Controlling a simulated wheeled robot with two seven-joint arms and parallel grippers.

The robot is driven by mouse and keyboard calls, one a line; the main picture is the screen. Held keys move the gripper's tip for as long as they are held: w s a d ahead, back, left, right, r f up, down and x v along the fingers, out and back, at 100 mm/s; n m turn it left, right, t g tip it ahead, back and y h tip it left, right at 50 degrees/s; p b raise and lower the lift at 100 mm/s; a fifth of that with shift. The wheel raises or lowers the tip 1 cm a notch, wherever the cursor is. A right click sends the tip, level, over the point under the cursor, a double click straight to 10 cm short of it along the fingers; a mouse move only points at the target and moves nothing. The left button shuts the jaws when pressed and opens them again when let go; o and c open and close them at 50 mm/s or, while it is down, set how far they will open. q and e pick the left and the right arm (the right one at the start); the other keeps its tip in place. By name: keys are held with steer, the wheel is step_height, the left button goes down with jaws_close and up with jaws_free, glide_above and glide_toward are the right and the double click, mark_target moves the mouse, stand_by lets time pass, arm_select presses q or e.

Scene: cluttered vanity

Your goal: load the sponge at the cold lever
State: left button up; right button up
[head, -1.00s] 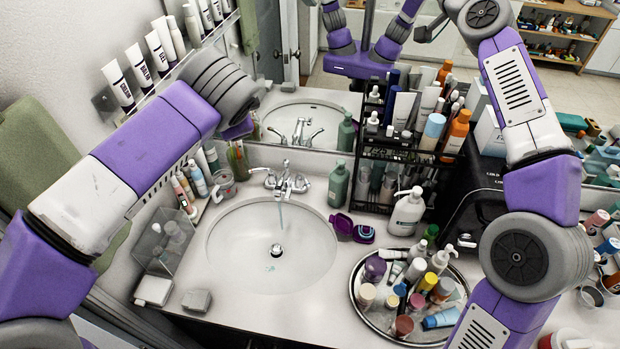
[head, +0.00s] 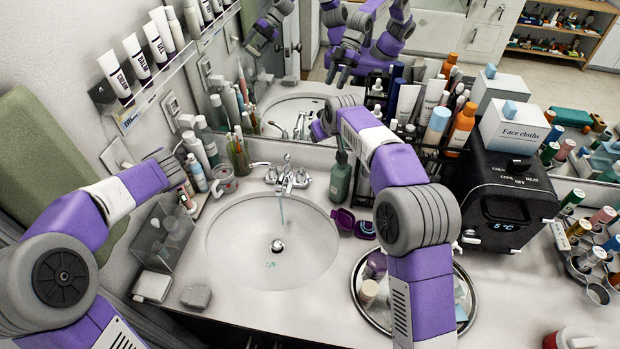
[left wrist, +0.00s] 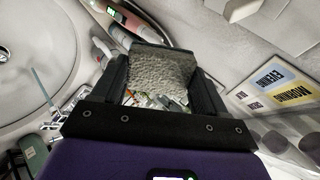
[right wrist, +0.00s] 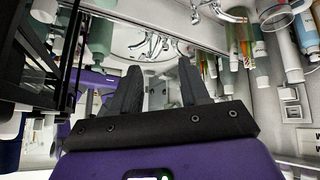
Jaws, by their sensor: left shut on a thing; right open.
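My left gripper (left wrist: 160,62) is shut on a grey speckled block, seemingly the sponge (left wrist: 160,72), in the left wrist view. In the head view the left hand (head: 168,168) is at the left wall, left of the basin; its fingers and the block are hidden there. My right gripper (right wrist: 158,78) is open and empty in the right wrist view. In the head view it (head: 318,128) is in front of the mirror, above and right of the tap. The chrome tap (head: 286,178) has side levers and runs a thin stream. Which lever is cold cannot be told.
A black box marked COLD (head: 505,190) reads 5 °C at right. A round tray (head: 463,300) of bottles lies under my right arm. A green pump bottle (head: 340,182) stands beside the tap. A grey block (head: 196,296) lies front left.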

mark_target(309, 177)
steer(key=s+a+f+g+h, duration=0.2)
steer(key=s+a+f, duration=0.25)
steer(key=f, duration=0.35)
steer(key=x, duration=1.1)
steer(key=shift+d+f, duration=0.25)
steer(key=shift+f, duration=0.15)
arm_select(q)
steer(key=s+a+f+n+y, duration=0.1)
steer(key=a+f, duration=0.4)
steer(key=f, duration=0.1)
steer(key=shift+s+a+g, duration=0.15)
steer(key=shift+a+g, duration=0.1)
steer(key=shift+g, duration=0.05)
steer(key=shift+f, duration=0.1)
arm_select(e)
jaws_close()
